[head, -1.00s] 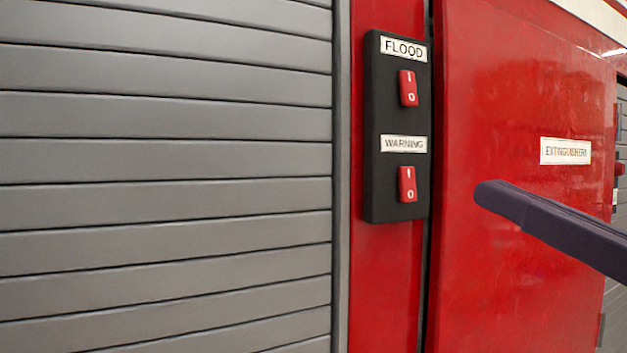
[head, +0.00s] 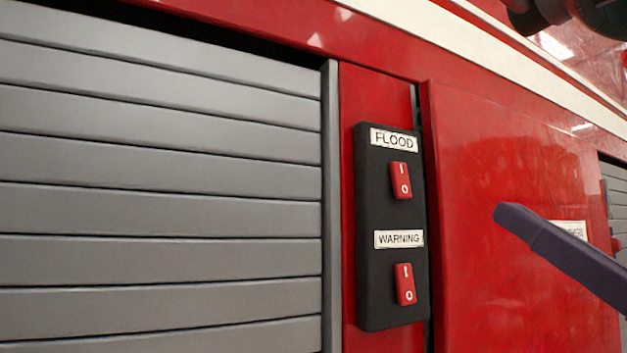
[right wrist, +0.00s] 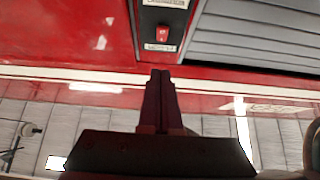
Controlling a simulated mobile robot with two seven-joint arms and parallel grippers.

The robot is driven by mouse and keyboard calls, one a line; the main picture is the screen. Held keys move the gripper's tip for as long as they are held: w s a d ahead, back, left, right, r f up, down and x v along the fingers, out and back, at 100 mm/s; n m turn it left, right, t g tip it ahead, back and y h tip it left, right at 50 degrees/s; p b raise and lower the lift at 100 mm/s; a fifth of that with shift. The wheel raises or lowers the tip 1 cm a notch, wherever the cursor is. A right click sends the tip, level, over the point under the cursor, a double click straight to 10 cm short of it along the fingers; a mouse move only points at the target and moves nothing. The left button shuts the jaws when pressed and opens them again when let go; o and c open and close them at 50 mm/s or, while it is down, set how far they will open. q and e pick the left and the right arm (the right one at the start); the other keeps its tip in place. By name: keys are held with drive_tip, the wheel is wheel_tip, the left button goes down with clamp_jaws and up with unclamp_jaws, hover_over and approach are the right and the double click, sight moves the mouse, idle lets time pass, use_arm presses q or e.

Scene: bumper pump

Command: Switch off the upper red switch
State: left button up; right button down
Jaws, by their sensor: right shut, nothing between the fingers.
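The upper red switch (head: 401,180), marked I over O, sits under the FLOOD label (head: 394,140) on a black panel (head: 377,215). The lower red switch (head: 405,284) sits below the WARNING label (head: 399,239). My right gripper (head: 506,214) is shut and empty, to the right of the panel and apart from the switches in the head view. In the right wrist view, its closed fingers (right wrist: 160,75) point toward the panel, where one red switch (right wrist: 162,34) shows. Which way the upper switch is tipped is hard to tell. My left gripper is not in view.
A grey slatted shutter (head: 160,200) fills the left. A red door (head: 490,290) lies right of the panel, its white label (head: 572,228) partly covered by my gripper. A white stripe (head: 480,50) runs above.

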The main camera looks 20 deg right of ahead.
sight(404, 179)
drive_tip(key=shift+w+a+r+p, duration=0.15)
drive_tip(key=shift+w+r+p, duration=0.4)
drive_tip(key=shift+w+p, duration=0.75)
drive_tip(key=shift+w+a+r+p, duration=0.1)
drive_tip(key=shift+w+r+p, duration=0.5)
drive_tip(key=shift+w, duration=1.25)
drive_tip(key=shift+w+a+r+p, duration=0.15)
drive_tip(key=shift+w+r+p, duration=0.4)
drive_tip(key=shift+w+p, duration=0.75)
drive_tip(key=shift+w+b, duration=0.3)
drive_tip(key=shift+b, duration=0.1)
